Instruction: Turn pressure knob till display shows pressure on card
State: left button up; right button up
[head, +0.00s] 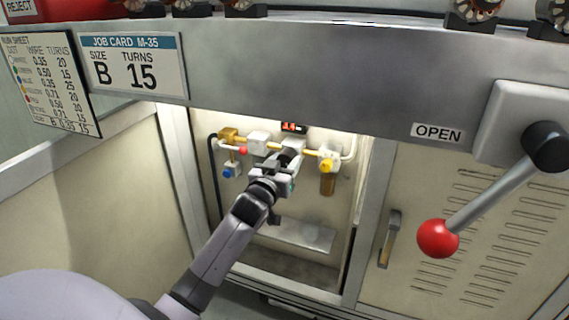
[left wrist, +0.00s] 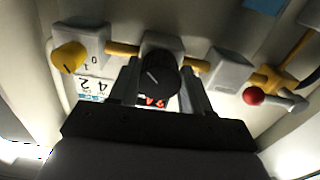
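The black pressure knob (left wrist: 158,75) with a pale pointer line sits between the two fingers of my left gripper (left wrist: 162,80) in the left wrist view. The fingers flank it closely; I cannot tell whether both touch it. In the head view my left gripper (head: 286,165) reaches into the open cabinet and hides the knob. The red-digit display (head: 293,127) is above it, seemingly 4.4 but too small to be sure. In the left wrist view the display (left wrist: 153,101) is partly covered. A white card (left wrist: 92,87) with large upside-down digits, a 4 and a 2, is beside it. My right gripper is not in view.
A yellow knob (head: 326,165) is right of my gripper, and a red ball valve handle (head: 243,151) is left. Cabinet walls enclose the arm. A red-balled lever (head: 438,238) stands out at the right, beside an OPEN label (head: 438,133). A job card (head: 133,66) hangs upper left.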

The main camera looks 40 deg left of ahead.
pick_arm(q)
jog(key=shift+r+m, duration=0.1)
jog(key=shift+m, duration=0.2)
jog(key=shift+r+m+p, duration=0.1)
jog(key=shift+m+p, duration=0.3)
jog(key=shift+p, duration=0.35)
jog(key=shift+m+p, duration=0.65)
jog(key=shift+m, duration=0.35)
jog(key=shift+f+m, duration=0.2)
jog(key=shift+m, duration=0.3)
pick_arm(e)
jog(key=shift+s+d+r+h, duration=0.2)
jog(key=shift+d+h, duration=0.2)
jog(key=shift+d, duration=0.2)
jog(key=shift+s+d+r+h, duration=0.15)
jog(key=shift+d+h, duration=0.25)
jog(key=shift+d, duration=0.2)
pick_arm(q)
jog(key=o, duration=1)
jog(key=shift+o, duration=0.2)
jog(key=shift+s, duration=0.1)
